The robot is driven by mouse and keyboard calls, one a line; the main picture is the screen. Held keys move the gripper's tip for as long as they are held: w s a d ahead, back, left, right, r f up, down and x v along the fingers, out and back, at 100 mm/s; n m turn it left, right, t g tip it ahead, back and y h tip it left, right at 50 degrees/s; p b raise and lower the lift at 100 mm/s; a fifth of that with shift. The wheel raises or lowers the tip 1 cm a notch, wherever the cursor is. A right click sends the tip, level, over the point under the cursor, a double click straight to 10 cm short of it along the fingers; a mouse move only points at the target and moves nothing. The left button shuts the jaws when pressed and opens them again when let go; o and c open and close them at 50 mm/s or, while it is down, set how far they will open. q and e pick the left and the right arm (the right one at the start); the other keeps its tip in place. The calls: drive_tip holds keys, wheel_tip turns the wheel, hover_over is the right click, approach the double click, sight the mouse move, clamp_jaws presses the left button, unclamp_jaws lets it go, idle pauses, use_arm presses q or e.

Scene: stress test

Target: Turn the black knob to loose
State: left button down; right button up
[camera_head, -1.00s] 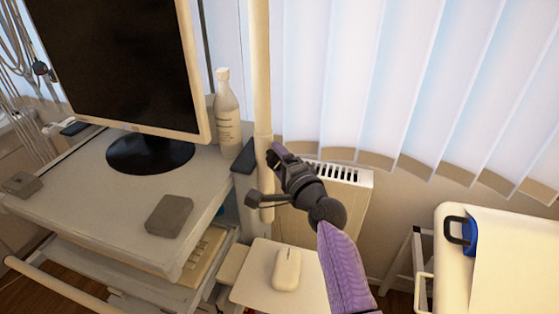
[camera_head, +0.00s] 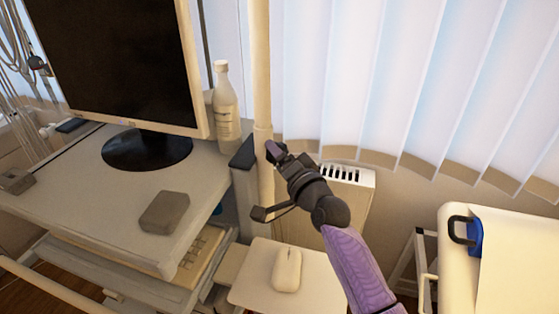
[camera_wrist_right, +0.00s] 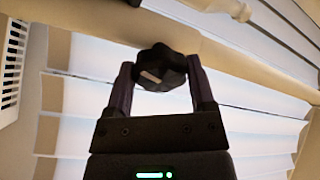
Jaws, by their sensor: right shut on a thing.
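The black knob (camera_wrist_right: 161,68) shows in the right wrist view, a lobed knob with a pale mark on its face. It sits beside a cream pole (camera_head: 262,85). My right gripper (camera_wrist_right: 160,76) is shut on the knob, with one purple finger on each side. In the head view my right gripper (camera_head: 277,153) is at the pole, and the knob is too small and covered to make out clearly. My left gripper is not in view.
A cart holds a monitor (camera_head: 120,60), a white bottle (camera_head: 226,110) and a grey box (camera_head: 165,212) left of the pole. A white mouse (camera_head: 287,270) lies on a lower tray. A radiator (camera_head: 345,205) and blinds stand behind my right arm.

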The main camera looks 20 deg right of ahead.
drive_tip(key=n+y+b, duration=0.1)
drive_tip(key=n, duration=0.5)
drive_tip(key=n+y+b, duration=0.1)
drive_tip(key=n, duration=0.5)
drive_tip(key=shift+f+n, duration=0.1)
drive_tip(key=shift+n, duration=0.3)
drive_tip(key=shift+d+n, duration=0.1)
drive_tip(key=shift+n, duration=0.2)
